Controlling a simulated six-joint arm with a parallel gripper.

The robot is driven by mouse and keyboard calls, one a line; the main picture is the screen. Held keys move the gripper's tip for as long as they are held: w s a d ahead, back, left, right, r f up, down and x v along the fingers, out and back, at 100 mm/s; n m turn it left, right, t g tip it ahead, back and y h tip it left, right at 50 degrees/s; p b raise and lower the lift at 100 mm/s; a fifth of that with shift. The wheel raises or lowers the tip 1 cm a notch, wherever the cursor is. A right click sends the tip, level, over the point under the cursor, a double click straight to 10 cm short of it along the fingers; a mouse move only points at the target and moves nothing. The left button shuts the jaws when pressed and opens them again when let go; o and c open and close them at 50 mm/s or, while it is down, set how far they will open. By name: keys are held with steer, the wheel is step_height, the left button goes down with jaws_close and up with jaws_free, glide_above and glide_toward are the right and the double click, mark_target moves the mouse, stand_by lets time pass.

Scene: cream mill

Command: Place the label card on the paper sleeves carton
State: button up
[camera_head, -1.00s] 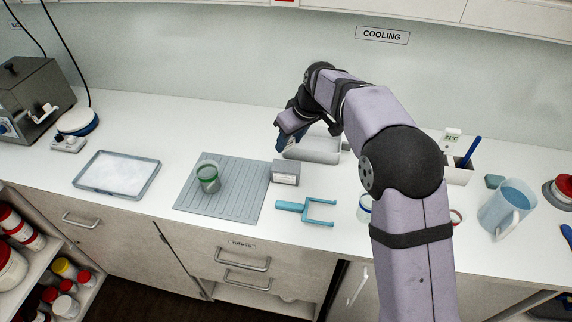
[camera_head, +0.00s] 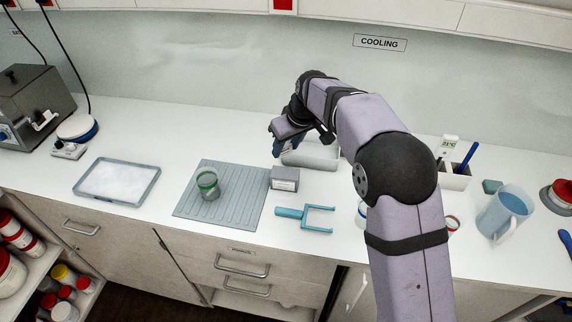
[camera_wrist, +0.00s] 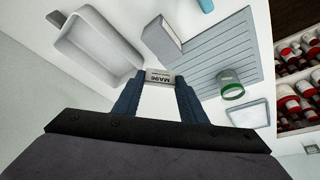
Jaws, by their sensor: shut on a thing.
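The label card (camera_wrist: 159,77), white with dark print, is held between the fingertips of my gripper (camera_wrist: 158,88) in the wrist view. My gripper (camera_head: 279,148) is shut on it, above the counter near the white tray in the head view. I cannot make out the card in the head view. A small grey box with a pale label, which looks like the paper sleeves carton (camera_head: 285,178), stands at the right edge of the ribbed mat. It also shows in the wrist view (camera_wrist: 160,36), beyond the card and apart from it.
The ribbed grey mat (camera_head: 245,197) bears a green-rimmed glass jar (camera_head: 207,184). A white tray (camera_head: 318,155) stands behind the carton, and a teal fork-shaped tool (camera_head: 306,216) lies in front. A shallow tray (camera_head: 118,181) is at left, a blue jug (camera_head: 504,213) at right.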

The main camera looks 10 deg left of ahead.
steer(key=shift+f+p, duration=1.1)
steer(key=shift+f, duration=2.45)
steer(key=shift+f, duration=0.1)
steer(key=shift+f, duration=0.15)
steer(key=o, duration=1)
steer(key=shift+d+r+b, duration=0.15)
steer(key=shift+r+b, duration=0.15)
steer(key=shift+r, duration=0.45)
steer(key=b+v, duration=0.3)
steer(key=v, duration=0.8)
steer(key=shift+s, duration=0.1)
